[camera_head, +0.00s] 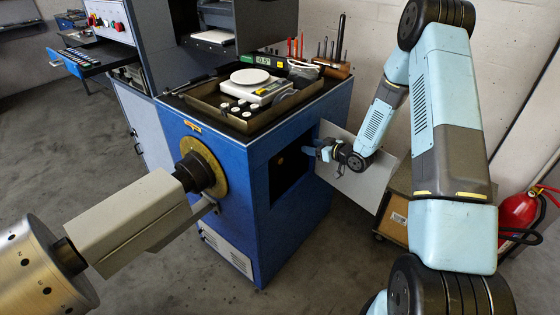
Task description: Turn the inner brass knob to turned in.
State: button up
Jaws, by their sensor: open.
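A small brass-coloured spot (281,160) shows inside the dark opening in the side of the blue machine cabinet (240,200). It looks like the inner brass knob, but it is too small and dark to tell its turn. My gripper (308,152) is at the right edge of this opening, pointing left towards the brass spot. It is open, with nothing seen between the fingers. It appears apart from the knob. A pale panel (370,185), which looks like the opening's swung-out door, stands behind and below my wrist.
A tray (215,118) with a scale (250,82) and several small weights sits on the cabinet top. A large metal rotor (40,270) and grey housing (130,220) project to the left. A cardboard box (393,222) and red extinguisher (517,212) are at right.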

aim_at(281, 161)
jog(key=s+a+f+y, duration=0.3)
jog(key=s+f+y, duration=0.15)
jog(key=f, duration=0.45)
jog(key=shift+m, duration=0.3)
jog(key=x, duration=1.3)
jog(key=shift+a, duration=0.2)
jog(key=shift+c, duration=0.4)
